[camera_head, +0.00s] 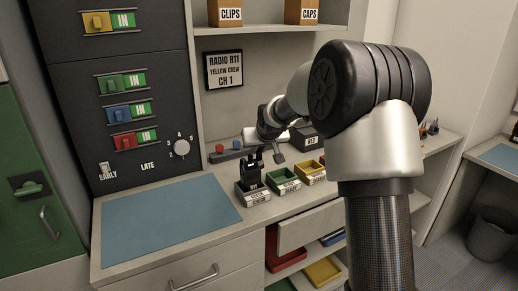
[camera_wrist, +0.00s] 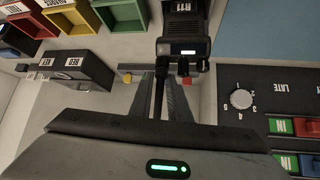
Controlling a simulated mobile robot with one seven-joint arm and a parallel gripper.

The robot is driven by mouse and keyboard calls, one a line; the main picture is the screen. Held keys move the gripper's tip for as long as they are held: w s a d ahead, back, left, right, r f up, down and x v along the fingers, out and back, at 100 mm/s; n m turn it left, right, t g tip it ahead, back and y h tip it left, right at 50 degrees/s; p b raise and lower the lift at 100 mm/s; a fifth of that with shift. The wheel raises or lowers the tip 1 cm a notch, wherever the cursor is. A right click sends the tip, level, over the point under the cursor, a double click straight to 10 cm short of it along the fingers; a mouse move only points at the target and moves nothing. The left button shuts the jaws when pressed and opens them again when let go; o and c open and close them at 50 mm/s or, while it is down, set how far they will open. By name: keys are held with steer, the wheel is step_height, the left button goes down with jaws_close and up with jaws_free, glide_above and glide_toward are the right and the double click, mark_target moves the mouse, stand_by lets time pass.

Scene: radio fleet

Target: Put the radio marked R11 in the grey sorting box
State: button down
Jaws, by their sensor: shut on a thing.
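The black radio marked R11 (camera_wrist: 184,28) shows at the top of the wrist view, with a small lit display, two knobs and a dark antenna running toward my gripper (camera_wrist: 159,88). The antenna lies between my fingers, and my gripper is shut on the radio there. In the head view the radio (camera_head: 251,175) is upright in or just over a small grey box (camera_head: 253,197) with a white label. Whether its base touches the box floor is hidden. My gripper (camera_head: 264,152) is just above the radio in the head view.
A green tray (camera_head: 283,185) and a yellow tray (camera_head: 311,172) stand right of the grey box. A blue mat (camera_head: 168,218) lies to the left. A sign (camera_head: 224,70) reads Radio R11, yellow crew, CH 1.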

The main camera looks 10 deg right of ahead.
steer(key=c, duration=1.7)
jaws_free()
steer(key=shift+o, duration=0.2)
